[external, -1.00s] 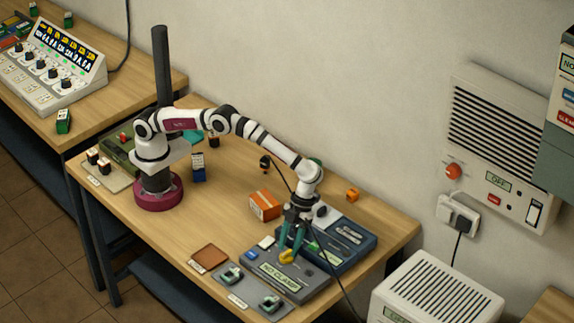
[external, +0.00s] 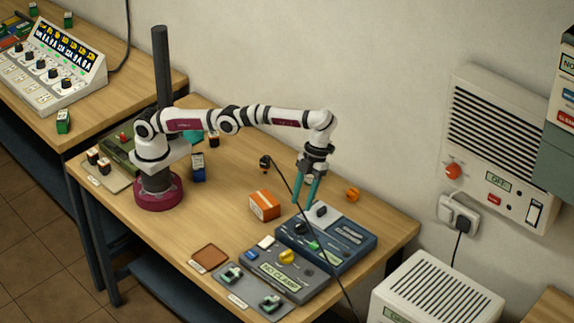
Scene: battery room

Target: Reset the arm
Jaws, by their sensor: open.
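My gripper (external: 306,206) has teal fingers that point down. It is open and empty, above the back edge of the blue-grey device (external: 345,262). A grey panel (external: 262,283) with a "NOT CLAMP"-like label, hard to read, lies in front of that device. A yellow knob (external: 287,257) sits on the grey panel, apart from the fingers. My arm reaches out almost level from its base, with the wrist bent down.
An orange and white box (external: 264,205) stands left of my gripper, and a small orange object (external: 352,194) lies to its right. A black cable passes near the fingers. A brown pad (external: 209,257) lies near the front edge.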

